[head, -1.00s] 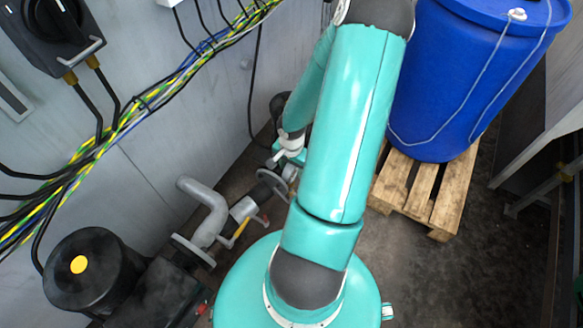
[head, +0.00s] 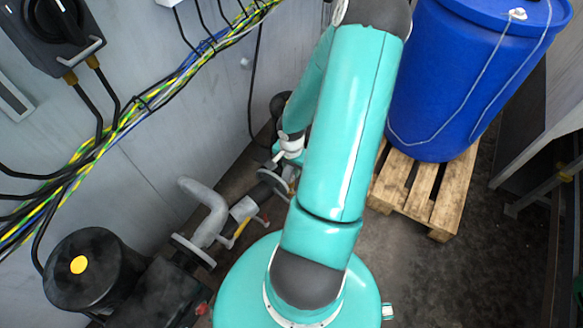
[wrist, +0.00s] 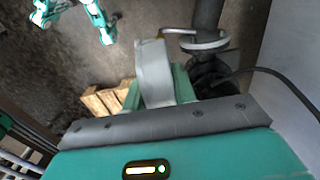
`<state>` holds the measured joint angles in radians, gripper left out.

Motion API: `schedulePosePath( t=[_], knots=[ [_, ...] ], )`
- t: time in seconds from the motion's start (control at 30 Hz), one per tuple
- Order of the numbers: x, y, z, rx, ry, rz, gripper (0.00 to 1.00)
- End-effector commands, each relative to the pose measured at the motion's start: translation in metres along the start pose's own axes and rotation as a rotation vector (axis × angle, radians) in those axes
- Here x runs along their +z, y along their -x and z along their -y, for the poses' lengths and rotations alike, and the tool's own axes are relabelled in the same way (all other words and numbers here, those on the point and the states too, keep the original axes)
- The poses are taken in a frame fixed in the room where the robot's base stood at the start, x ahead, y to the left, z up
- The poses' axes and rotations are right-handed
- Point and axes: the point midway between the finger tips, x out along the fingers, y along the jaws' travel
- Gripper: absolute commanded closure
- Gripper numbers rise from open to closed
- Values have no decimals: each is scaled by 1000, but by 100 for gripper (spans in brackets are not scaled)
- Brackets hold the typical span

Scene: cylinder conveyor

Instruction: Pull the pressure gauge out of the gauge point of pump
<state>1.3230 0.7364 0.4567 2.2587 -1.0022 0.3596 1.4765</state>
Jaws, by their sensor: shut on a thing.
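The pressure gauge (wrist: 153,72) is a pale grey, rounded body between the teal fingers of my gripper (wrist: 157,92) in the wrist view. My gripper is shut on it. The gauge's lower end and the gauge point are hidden, so I cannot tell whether they touch. In the head view, my gripper (head: 288,152) is small and partly covered by my arm, beside the pipework. The pump (head: 95,270) is black with a yellow dot, at the lower left. Its grey bent pipe (head: 208,210) runs toward my gripper.
A blue barrel (head: 455,80) stands on a wooden pallet (head: 425,195) at the right. Cables (head: 150,105) run along the grey wall at the left. A flanged pipe (wrist: 208,42) and a dark hose lie close to my gripper. Open floor lies right of the pipework.

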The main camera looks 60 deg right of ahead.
Motion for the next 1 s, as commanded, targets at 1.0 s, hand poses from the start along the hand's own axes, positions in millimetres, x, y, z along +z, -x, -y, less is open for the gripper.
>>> schedulePosePath(
  t=[1.0],
  knots=[
    [0, 24, 0, -1, 1, -1, 100]
  ],
)
